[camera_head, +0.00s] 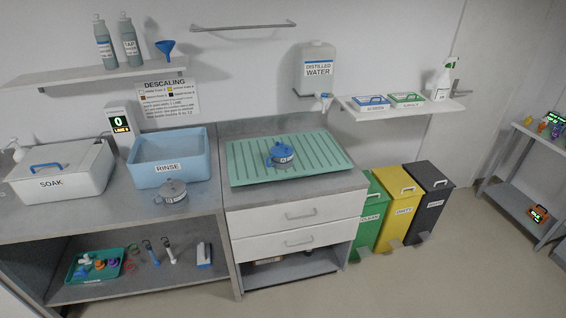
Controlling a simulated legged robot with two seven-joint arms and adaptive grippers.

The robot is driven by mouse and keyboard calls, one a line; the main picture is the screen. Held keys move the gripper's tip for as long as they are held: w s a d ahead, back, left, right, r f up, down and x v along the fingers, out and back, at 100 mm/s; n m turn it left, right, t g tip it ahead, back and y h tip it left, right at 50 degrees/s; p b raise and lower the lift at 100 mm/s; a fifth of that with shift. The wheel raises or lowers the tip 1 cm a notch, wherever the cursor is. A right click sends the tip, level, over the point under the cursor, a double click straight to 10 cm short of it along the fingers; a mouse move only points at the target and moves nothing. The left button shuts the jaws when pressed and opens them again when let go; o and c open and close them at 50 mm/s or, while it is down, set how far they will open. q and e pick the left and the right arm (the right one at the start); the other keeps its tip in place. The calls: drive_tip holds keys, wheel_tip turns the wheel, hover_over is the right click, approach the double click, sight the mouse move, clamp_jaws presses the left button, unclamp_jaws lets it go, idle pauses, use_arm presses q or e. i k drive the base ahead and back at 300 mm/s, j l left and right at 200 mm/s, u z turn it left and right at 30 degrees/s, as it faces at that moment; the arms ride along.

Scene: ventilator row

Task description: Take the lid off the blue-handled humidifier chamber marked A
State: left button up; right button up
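A round humidifier chamber with a blue handle and a light label (281,153) stands on the green ribbed drain mat (245,172) on the counter. Its label seems to read A, though it is small. A grey lid-like top shows with the blue handle around and above it; I cannot make out the seam of the lid. A second grey round chamber (172,194) stands at the counter's front edge, below the blue rinse basin, and its label is too small to read. Neither of my grippers shows in the head view.
The blue RINSE basin (168,148) and the white SOAK box (60,170) with a blue handle stand left of the mat. Green, yellow and dark bins (431,190) stand at the right. The mat around the blue-handled chamber is clear.

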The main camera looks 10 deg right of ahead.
sight(281, 150)
drive_tip(key=i+l, duration=0.2)
drive_tip(key=l, duration=0.15)
drive_tip(key=i+l, duration=0.2)
drive_tip(key=l, duration=0.2)
drive_tip(key=i+l, duration=0.2)
drive_tip(key=l, duration=0.15)
drive_tip(key=i+l+u, duration=0.2)
drive_tip(key=l, duration=0.15)
drive_tip(key=i+l+u, duration=0.25)
drive_tip(key=l+u, duration=0.2)
drive_tip(key=l, duration=0.3)
drive_tip(key=l+u, duration=0.2)
drive_tip(key=l, duration=0.2)
drive_tip(key=i+l+u, duration=0.2)
drive_tip(key=l, duration=0.25)
drive_tip(key=k, duration=0.05)
